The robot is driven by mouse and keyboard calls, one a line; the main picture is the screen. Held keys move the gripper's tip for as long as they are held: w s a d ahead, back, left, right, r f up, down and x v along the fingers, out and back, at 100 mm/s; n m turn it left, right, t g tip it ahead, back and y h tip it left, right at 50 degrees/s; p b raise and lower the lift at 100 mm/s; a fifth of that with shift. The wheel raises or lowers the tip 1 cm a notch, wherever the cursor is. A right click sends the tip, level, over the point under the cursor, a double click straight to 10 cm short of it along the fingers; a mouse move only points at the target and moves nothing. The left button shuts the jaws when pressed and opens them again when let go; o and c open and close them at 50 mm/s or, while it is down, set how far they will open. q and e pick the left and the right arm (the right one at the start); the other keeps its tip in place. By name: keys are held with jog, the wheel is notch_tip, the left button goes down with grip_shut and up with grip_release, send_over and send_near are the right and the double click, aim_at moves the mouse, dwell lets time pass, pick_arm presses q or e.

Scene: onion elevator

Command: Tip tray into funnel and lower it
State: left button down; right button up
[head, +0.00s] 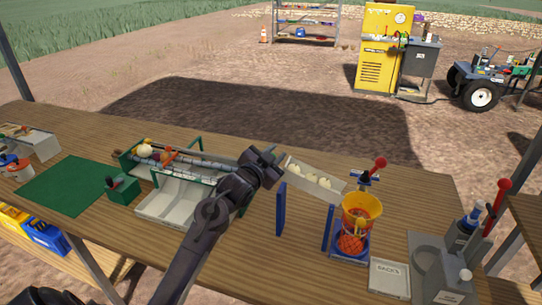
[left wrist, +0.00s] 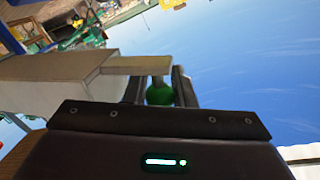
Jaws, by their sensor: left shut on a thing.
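A narrow pale tray (head: 338,190) with several whitish onions in it spans from my left gripper towards the funnel, its right end close to the funnel. The funnel (head: 362,204) is orange-yellow and stands in a blue frame with an orange net below. My left gripper (head: 272,162) is at the tray's left end. In the left wrist view its fingers are shut on a green knob (left wrist: 160,93), beside the tray's grey body (left wrist: 60,82). The knob is hidden in the head view. My right gripper is not in view.
A green-framed roller conveyor (head: 185,160) with a grey bin (head: 165,205) lies to the left. A blue upright panel (head: 281,208) stands below the tray. A red-knobbed lever (head: 379,164) rises behind the funnel. A tray marked "PACKS" (head: 390,279) and a grey machine (head: 445,270) stand at right.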

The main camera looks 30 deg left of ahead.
pick_arm(q)
jog(key=shift+w+d+r+m+p, duration=0.15)
jog(key=shift+d+r+m+p, duration=0.5)
jog(key=shift+r, duration=0.35)
jog(key=shift+w+d+r+m+p, duration=0.15)
jog(key=shift+d+r+m+p, duration=0.25)
jog(key=shift+d+r+m, duration=0.4)
jog(key=shift+r, duration=0.2)
jog(key=c, duration=1.5)
grip_release()
jog(key=s+b, duration=0.2)
jog(key=s, duration=0.5)
jog(key=shift+s+d+r, duration=0.2)
jog(key=shift+s+r, duration=0.15)
jog(key=shift+r, duration=0.05)
